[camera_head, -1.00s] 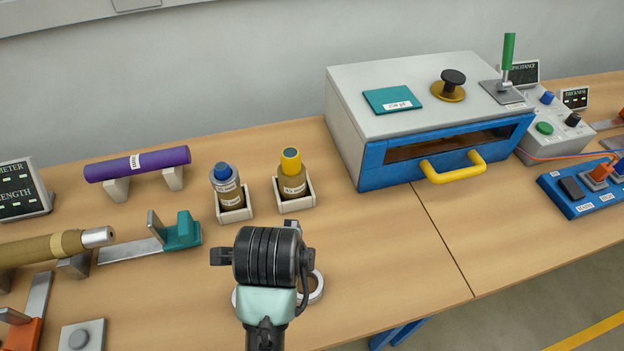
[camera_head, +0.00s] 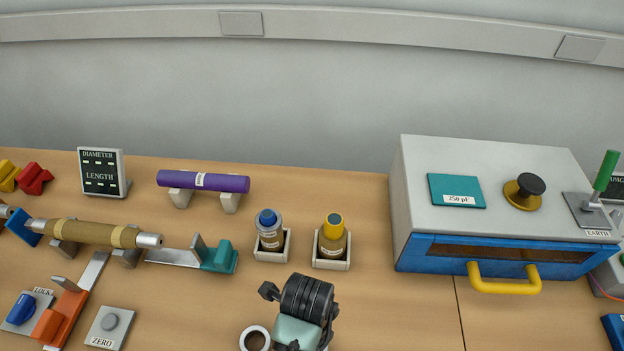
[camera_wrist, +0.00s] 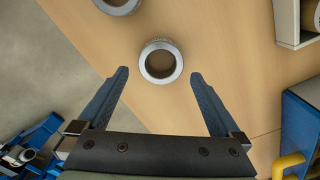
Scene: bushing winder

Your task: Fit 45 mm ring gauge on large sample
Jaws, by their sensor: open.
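My gripper (camera_wrist: 160,76) is open and empty in the wrist view, its two dark fingers apart. A silver ring (camera_wrist: 176,62) lies flat on the table, in the picture between and just beyond the fingertips. A second ring (camera_wrist: 117,8) is cut by the top edge. In the head view one ring (camera_head: 246,340) shows left of my gripper's dark wrist; the fingers are hidden there. Ring sizes cannot be read. A blue-capped bottle (camera_head: 270,238) and a yellow-capped bottle (camera_head: 333,241) stand in white holders behind. I cannot tell which thing is the large sample.
A grey-blue cabinet (camera_head: 420,195) with a yellow handle (camera_head: 505,286) stands at right. A purple roll (camera_head: 222,183) lies on supports. A brown wound rod (camera_head: 90,234) and a teal-ended slide (camera_head: 218,257) are at left. Table (camera_head: 400,310) is clear right of the wrist.

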